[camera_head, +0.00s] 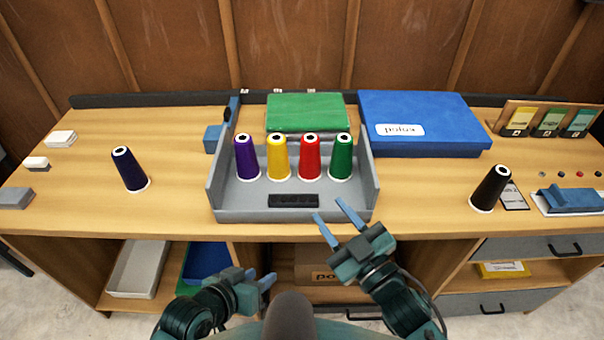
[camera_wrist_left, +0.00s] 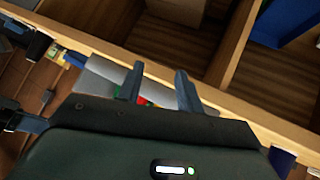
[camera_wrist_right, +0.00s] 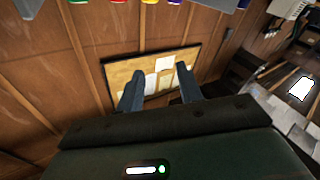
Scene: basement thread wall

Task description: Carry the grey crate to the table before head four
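A grey crate (camera_head: 240,216) stands at the front middle of the wooden bench in the head view. It has a low front wall with a dark label plate and higher sides. Purple (camera_head: 246,162), yellow (camera_head: 278,162), red (camera_head: 310,163) and green (camera_head: 342,163) thread cones stand upright in it. My left gripper (camera_head: 268,281) is open and empty, below and in front of the bench edge. My right gripper (camera_head: 334,214) is open and empty, with its fingertips near the crate's front right; whether they touch it I cannot tell.
A navy cone (camera_head: 130,170) stands left of the crate and a black cone (camera_head: 491,190) right. A green box (camera_head: 305,112) and a blue box (camera_head: 425,122) lie behind. A light grey tray (camera_head: 137,270) sits on the lower shelf. Bare bench top lies either side of the crate.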

